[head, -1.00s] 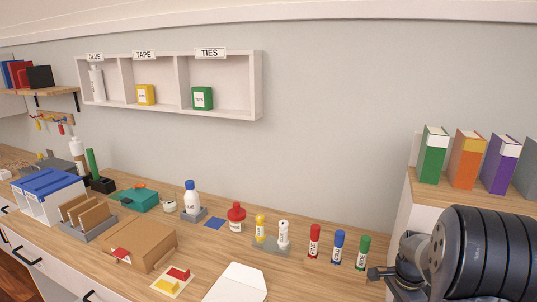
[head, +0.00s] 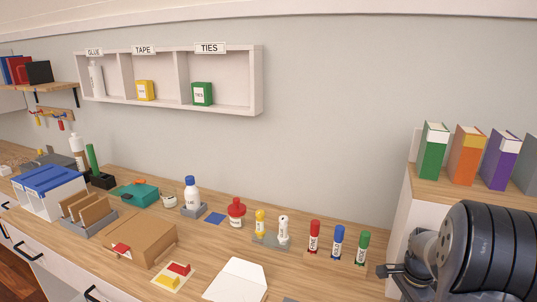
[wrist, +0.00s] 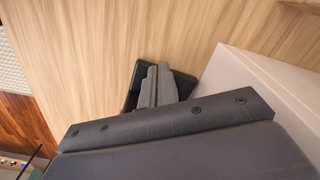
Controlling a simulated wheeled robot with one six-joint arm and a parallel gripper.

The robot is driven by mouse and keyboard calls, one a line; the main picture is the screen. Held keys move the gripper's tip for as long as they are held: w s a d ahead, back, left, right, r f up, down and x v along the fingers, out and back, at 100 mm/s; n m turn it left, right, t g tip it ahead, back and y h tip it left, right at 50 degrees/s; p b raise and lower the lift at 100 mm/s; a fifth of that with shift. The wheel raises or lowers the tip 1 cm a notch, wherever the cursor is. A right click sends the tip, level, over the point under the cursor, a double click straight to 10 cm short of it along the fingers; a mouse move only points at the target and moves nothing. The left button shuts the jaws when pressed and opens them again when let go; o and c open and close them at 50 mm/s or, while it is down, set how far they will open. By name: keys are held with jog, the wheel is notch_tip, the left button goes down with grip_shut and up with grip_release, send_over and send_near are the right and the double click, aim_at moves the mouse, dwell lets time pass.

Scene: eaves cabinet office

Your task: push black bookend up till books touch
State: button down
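The black bookend (head: 39,72) stands on the small wooden wall shelf (head: 50,88) at the far left of the head view. A red book (head: 21,71) and blue books (head: 8,70) stand left of it. At this distance I cannot tell whether bookend and books touch. My gripper (head: 382,271) is at the lower right of the head view, far from that shelf. In the wrist view my gripper's fingers (wrist: 155,85) lie close together and look shut, with nothing seen between them. The bookend is not in the wrist view.
The long wooden counter carries a cardboard box (head: 140,240), a blue-lidded bin (head: 48,188), a glue bottle (head: 191,193) and several markers (head: 338,242). A wall cubby (head: 258,80) hangs above. Binders, including a green one (head: 432,152), stand on a white cabinet (head: 400,225) at right.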

jog(key=shift+s+d, duration=0.4)
jog(key=shift+d, duration=0.45)
jog(key=shift+d, duration=0.2)
jog(key=shift+s+d, duration=0.4)
jog(key=shift+d, duration=0.45)
jog(key=shift+s+d, duration=0.35)
jog(key=shift+d, duration=0.45)
jog(key=shift+d, duration=0.15)
jog(key=shift+s+d+p, duration=0.2)
jog(key=shift+s+d, duration=0.2)
jog(key=shift+d, duration=0.45)
jog(key=shift+s+d+p, duration=0.2)
jog(key=shift+s+d, duration=0.15)
jog(key=shift+d, duration=0.5)
jog(key=shift+d, duration=0.1)
jog(key=shift+s+d, duration=0.4)
jog(key=shift+d, duration=0.5)
jog(key=shift+s+d, duration=0.35)
jog(key=shift+d, duration=0.5)
jog(key=shift+s+d+r+p, duration=0.1)
jog(key=shift+d+p, duration=0.15)
jog(key=shift+p, duration=0.05)
jog(key=shift+a, duration=0.1)
